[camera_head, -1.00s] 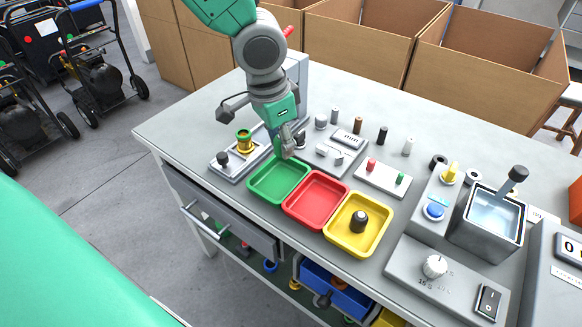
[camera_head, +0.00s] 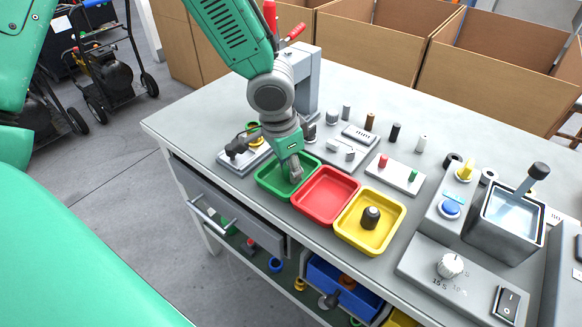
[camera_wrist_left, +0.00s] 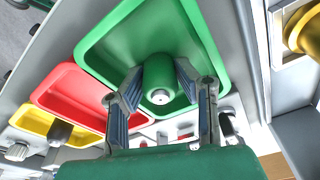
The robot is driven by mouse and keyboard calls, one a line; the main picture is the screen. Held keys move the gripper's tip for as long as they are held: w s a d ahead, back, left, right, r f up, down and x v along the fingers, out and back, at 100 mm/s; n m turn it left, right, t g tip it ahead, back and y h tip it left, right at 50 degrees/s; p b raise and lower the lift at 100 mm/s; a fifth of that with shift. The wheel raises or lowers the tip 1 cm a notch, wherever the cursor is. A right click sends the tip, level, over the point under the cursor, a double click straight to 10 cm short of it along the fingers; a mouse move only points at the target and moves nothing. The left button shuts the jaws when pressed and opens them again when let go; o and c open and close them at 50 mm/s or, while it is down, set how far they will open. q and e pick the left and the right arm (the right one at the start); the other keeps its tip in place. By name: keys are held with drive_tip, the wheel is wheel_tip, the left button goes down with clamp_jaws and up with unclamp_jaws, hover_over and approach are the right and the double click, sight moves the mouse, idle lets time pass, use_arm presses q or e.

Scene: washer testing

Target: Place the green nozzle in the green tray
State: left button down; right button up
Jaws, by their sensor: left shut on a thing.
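The green tray (camera_head: 268,181) lies on the bench, left of a red tray (camera_head: 323,196). My left gripper (camera_head: 294,175) reaches down into the green tray from above. In the left wrist view the green nozzle (camera_wrist_left: 160,80) sits between the two fingers of my left gripper (camera_wrist_left: 160,90), which are shut on it. Behind it is the floor of the green tray (camera_wrist_left: 115,50). I cannot tell whether the nozzle touches the floor. In the head view the fingers hide most of the nozzle. My right gripper is not in view.
A yellow tray (camera_head: 362,238) holding a dark nozzle (camera_head: 371,216) stands right of the red one. A fixture with a brass part (camera_head: 256,138) is close behind-left of the green tray. A grey press stand (camera_head: 305,80) and small parts stand behind. Cardboard boxes (camera_head: 375,45) line the back.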

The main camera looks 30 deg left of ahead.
use_arm(q)
drive_tip(key=c, duration=1.5)
unclamp_jaws()
drive_tip(key=shift+a+f, duration=0.1)
drive_tip(key=shift+a, duration=0.2)
drive_tip(key=r+p, duration=0.1)
drive_tip(key=r, duration=0.3)
drive_tip(key=s+r+p, duration=0.1)
drive_tip(key=r, duration=0.3)
drive_tip(key=r+p, duration=0.1)
drive_tip(key=r, duration=0.3)
drive_tip(key=shift+s+a+p, duration=0.3)
drive_tip(key=shift+a+p, duration=0.1)
